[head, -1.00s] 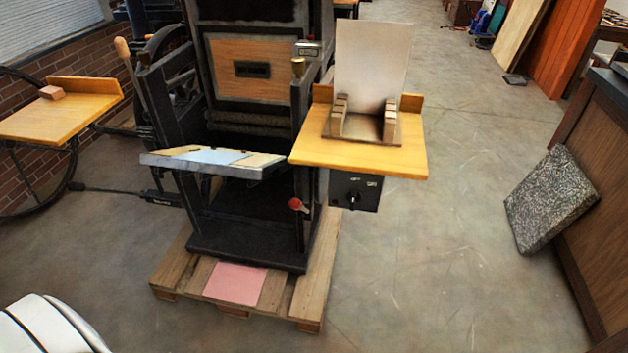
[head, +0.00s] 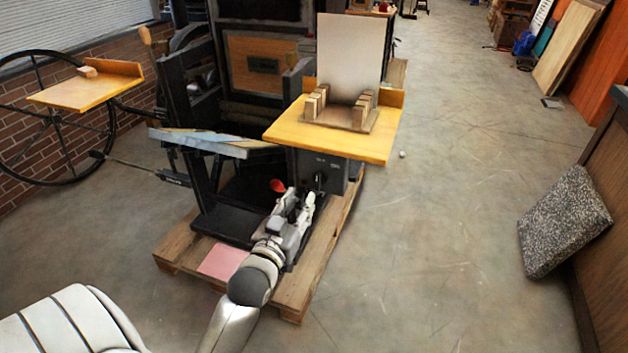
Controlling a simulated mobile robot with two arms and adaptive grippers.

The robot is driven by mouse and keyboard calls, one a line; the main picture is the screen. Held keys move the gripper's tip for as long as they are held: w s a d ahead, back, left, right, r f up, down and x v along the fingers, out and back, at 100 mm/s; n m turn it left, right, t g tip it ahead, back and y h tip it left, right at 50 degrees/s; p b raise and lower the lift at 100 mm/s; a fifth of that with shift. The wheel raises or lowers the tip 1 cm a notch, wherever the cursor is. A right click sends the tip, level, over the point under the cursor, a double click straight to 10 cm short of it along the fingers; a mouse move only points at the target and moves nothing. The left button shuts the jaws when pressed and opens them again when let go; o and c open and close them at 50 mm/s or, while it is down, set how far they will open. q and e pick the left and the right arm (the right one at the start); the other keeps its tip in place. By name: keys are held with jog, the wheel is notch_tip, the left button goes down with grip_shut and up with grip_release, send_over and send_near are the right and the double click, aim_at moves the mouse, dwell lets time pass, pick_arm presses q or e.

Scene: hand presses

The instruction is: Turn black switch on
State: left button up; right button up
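The black switch (head: 319,181) is a small dark knob on the front of a black box (head: 340,176) under the right wooden shelf of the press. My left gripper (head: 305,194) reaches up from below, its fingertips close in front of the box and just below the switch. Its two fingers look apart, with nothing seen between them. The gripper partly covers the lower part of the box, and I cannot tell whether it touches the switch. My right gripper is not in view.
The yellow shelf (head: 350,148) overhangs the box and carries a holder with a white sheet (head: 348,60). A red knob (head: 277,185) is just left of my gripper. A pallet (head: 326,250) with a pink sheet (head: 222,261) lies below.

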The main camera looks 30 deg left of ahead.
aim_at(316, 176)
pick_arm(q)
jog(key=x, duration=0.9)
jog(key=shift+w+d, duration=0.15)
jog(key=shift+w+f, duration=0.1)
jog(key=shift+w, duration=0.3)
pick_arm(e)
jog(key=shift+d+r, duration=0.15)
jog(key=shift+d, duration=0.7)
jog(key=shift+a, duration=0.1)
pick_arm(q)
grip_shut()
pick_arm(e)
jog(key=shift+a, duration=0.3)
